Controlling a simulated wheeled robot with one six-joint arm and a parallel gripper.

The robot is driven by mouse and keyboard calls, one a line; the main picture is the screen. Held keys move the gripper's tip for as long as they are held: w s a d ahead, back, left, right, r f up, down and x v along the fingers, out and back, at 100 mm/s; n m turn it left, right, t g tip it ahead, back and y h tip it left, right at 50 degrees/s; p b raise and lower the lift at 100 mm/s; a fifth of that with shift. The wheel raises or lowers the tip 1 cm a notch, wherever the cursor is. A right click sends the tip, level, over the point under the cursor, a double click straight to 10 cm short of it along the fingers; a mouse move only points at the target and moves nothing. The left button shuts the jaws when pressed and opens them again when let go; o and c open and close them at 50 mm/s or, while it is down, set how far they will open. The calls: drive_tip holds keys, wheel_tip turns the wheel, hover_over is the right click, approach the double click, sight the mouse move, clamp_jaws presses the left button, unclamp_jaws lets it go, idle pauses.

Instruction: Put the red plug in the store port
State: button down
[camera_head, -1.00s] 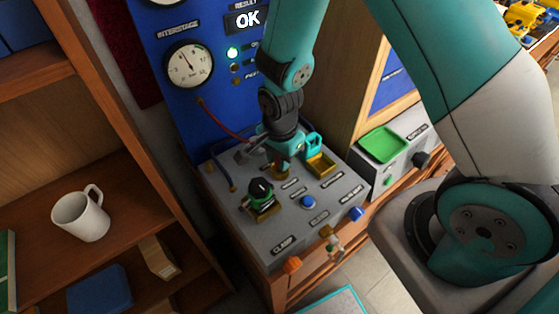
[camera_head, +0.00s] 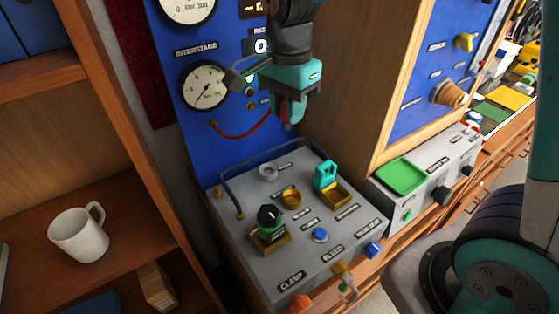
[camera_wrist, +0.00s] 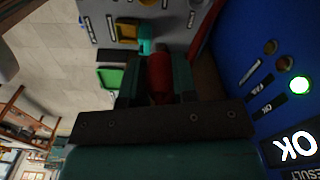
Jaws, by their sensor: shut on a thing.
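My gripper (camera_head: 287,107) is shut on the red plug (camera_head: 288,118), held in the air above the grey bench top (camera_head: 235,190). The wrist view shows the red plug (camera_wrist: 159,75) between the dark fingers. A red hose (camera_head: 245,136) runs from the blue panel toward the plug. Below stand two round ports, a grey ring (camera_head: 268,172) at the back and a brass ring (camera_head: 291,198) nearer, both looking empty. Their labels are too small to read, so I cannot tell which is the store port.
A wooden cabinet side (camera_head: 350,90) rises at the right.

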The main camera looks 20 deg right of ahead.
drive_tip(key=w+a+b, duration=0.2)
drive_tip(key=w+b, duration=0.1)
drive_tip(key=w, duration=0.5)
drive_tip(key=f+p, duration=0.1)
drive_tip(key=f, duration=0.5)
drive_tip(key=f+p, duration=0.1)
drive_tip(key=f, duration=0.6)
drive_tip(key=f+p, duration=0.1)
drive_tip(key=f, duration=0.6)
drive_tip(key=shift+d+p, duration=0.25)
drive_tip(key=shift+p, duration=0.15)
drive_tip(key=shift+f, duration=0.15)
drive_tip(key=c, duration=0.9)
unclamp_jaws()
